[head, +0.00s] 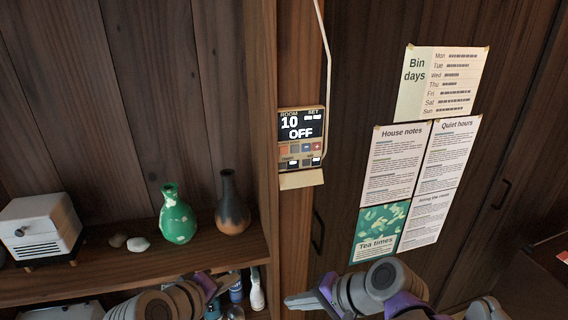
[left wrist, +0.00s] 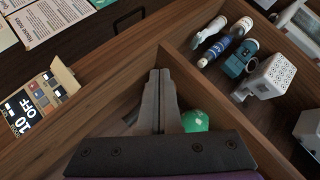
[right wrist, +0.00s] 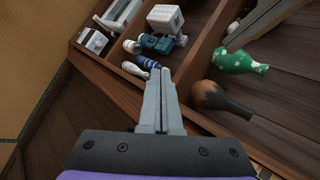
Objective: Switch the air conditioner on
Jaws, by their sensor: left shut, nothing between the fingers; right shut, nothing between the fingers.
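The air conditioner's wall controller (head: 301,124) is on the wooden post. Its dark screen reads ROOM 10 and OFF, with dashes under SET. Below the screen is a row of small buttons (head: 307,148), one of them orange-red, and a small ledge is at the bottom. The controller also shows tilted at the left of the left wrist view (left wrist: 36,105). My left gripper (left wrist: 158,75) is shut and empty, low by the shelf and apart from the controller. My right gripper (head: 290,299) is shut and empty, below and apart from the controller; its fingers also show in the right wrist view (right wrist: 159,72).
A shelf (head: 110,268) at left holds a white box-shaped appliance (head: 40,228), stones, a green vase (head: 177,215) and a dark vase (head: 232,204). Bottles stand below. A cable (head: 326,60) runs down to the controller. Papers (head: 400,150) hang at right. Space before the controller is clear.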

